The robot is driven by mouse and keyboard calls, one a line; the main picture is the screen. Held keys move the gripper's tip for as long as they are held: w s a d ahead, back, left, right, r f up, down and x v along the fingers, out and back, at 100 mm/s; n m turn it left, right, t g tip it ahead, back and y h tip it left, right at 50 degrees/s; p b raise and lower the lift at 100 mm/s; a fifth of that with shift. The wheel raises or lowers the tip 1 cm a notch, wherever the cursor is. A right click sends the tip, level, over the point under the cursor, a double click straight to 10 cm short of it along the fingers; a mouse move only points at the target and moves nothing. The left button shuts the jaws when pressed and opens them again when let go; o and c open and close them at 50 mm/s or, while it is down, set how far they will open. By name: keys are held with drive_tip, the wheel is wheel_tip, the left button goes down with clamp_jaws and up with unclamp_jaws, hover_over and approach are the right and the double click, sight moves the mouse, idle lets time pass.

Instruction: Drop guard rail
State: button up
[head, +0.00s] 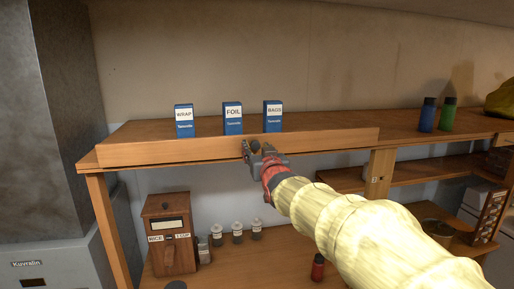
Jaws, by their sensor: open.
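The guard rail (170,151) is a long wooden board standing up along the front edge of the upper shelf. It runs from the left end of the shelf to a little right of its middle. My gripper (247,149) is at the front face of the rail, right of its middle. Its jaws are open, with a dark part between them. I cannot tell whether it touches the rail. My yellow-sleeved arm reaches in from the lower right and hides part of the shelf below.
Blue boxes marked WRAP (184,121), FOIL (233,119) and BAGS (273,117) stand behind the rail. A blue bottle (428,115) and a green bottle (448,115) stand farther right. A wooden dispenser (168,234) and small jars (237,233) stand below.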

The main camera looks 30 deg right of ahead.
drive_tip(key=shift+c, duration=1.4)
drive_tip(key=c, duration=0.8)
clamp_jaws()
